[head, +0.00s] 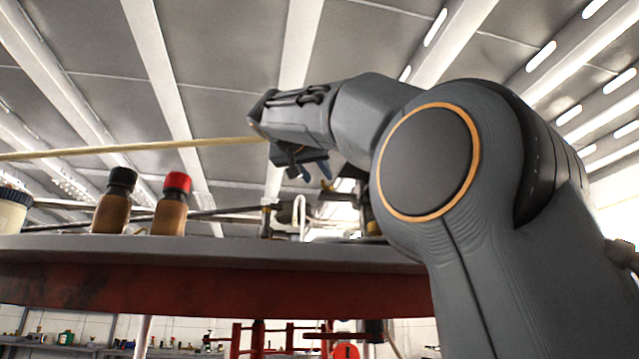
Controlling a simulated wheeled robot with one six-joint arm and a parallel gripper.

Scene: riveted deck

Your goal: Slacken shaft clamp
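My gripper (308,168) hangs below the end of my arm, above the far part of a round-edged table. Its dark and bluish fingers are small and partly overlapped, so I cannot tell if they are open or hold anything. Below it stands a cluster of small metal fittings (283,215), where a dark shaft (215,212) runs in from the left. The shaft clamp may be among these fittings, but I cannot make it out. My arm hides the right side of the cluster.
A dark-capped brown bottle (113,202), a red-capped brown bottle (172,205) and a pale jar (13,210) stand on the left of the table (200,243). A long tan rod (120,149) crosses behind at wrist height. A red frame (290,335) stands beyond, below.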

